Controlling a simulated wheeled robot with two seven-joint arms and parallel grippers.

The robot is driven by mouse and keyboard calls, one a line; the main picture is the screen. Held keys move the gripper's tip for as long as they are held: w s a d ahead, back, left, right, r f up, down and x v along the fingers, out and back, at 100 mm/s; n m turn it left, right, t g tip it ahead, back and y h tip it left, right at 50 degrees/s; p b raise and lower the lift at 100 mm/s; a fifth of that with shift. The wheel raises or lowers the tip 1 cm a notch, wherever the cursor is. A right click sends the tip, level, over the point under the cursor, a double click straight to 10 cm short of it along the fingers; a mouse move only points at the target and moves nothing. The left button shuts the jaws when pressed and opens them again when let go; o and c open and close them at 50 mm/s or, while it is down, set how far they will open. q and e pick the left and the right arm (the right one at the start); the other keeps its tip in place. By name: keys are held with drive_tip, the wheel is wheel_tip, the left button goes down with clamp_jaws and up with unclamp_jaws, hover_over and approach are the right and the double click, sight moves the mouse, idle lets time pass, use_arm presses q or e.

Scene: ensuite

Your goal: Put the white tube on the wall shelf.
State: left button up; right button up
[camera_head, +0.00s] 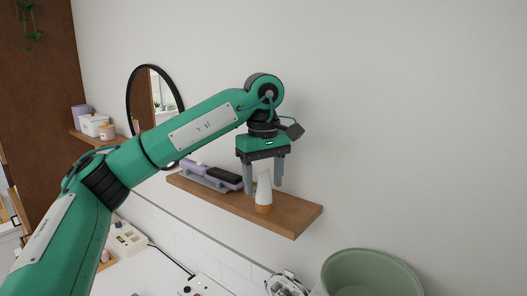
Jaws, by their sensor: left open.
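The white tube (263,188), with an orange-brown cap at its lower end, stands upright on the wooden wall shelf (295,219), near the shelf's right part. My left gripper (263,190) points down from above, with its fingers apart on either side of the tube. Whether a finger touches the tube cannot be told. My right gripper is not in view.
A grey tray (207,178) with dark and lilac items lies on the same shelf, left of the tube. A round black-framed mirror (129,98) hangs behind my arm. A green basin (370,274) stands at lower right. The shelf's right end is bare.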

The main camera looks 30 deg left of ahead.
use_arm(q)
drive_tip(key=shift+r, duration=4.3)
drive_tip(key=shift+f, duration=0.1)
